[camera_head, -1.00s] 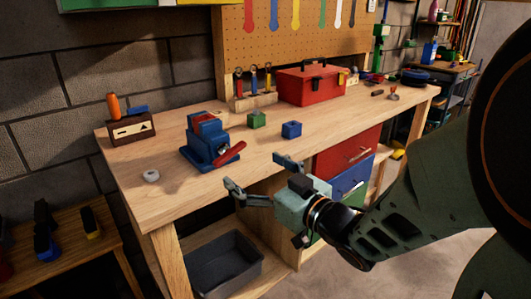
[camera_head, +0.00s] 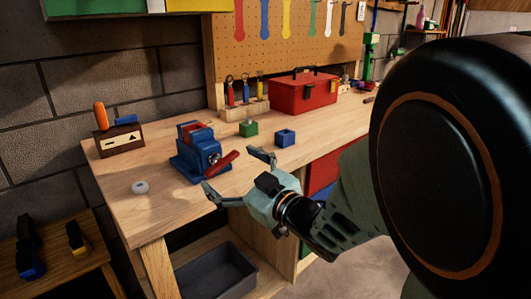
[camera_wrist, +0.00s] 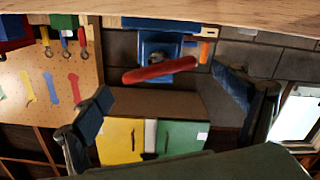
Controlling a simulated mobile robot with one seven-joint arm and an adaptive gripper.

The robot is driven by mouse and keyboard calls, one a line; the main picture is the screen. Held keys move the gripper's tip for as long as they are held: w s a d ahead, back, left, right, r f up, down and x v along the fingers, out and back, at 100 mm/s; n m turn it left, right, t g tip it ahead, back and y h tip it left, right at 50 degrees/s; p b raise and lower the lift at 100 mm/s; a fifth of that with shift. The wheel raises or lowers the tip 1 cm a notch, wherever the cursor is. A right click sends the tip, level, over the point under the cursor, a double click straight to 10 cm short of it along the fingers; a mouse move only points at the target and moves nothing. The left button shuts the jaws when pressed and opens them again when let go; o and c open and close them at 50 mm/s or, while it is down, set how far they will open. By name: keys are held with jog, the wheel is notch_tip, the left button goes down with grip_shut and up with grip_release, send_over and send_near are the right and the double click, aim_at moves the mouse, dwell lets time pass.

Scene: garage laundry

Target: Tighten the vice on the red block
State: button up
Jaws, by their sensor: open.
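The blue vice (camera_head: 198,158) stands on the workbench, with the red block (camera_head: 194,129) at its top between the jaws. Whether the jaws press on the block cannot be told. The vice's red handle (camera_head: 222,162) slants up to the right at its front. My gripper (camera_head: 236,172) is open and empty, just in front of the handle and apart from it. In the wrist view, the handle (camera_wrist: 160,70) lies across the front of the blue vice (camera_wrist: 158,45), between and beyond the spread fingers (camera_wrist: 165,88). The red block is not clear there.
A green block (camera_head: 248,128) and a blue block (camera_head: 285,138) stand to the right. Behind are a red toolbox (camera_head: 305,95) and a tool rack (camera_head: 245,108).

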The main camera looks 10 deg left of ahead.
aim_at(224, 164)
jog(key=shift+x, duration=1.8)
jog(key=shift+c, duration=0.7)
jog(key=c, duration=1)
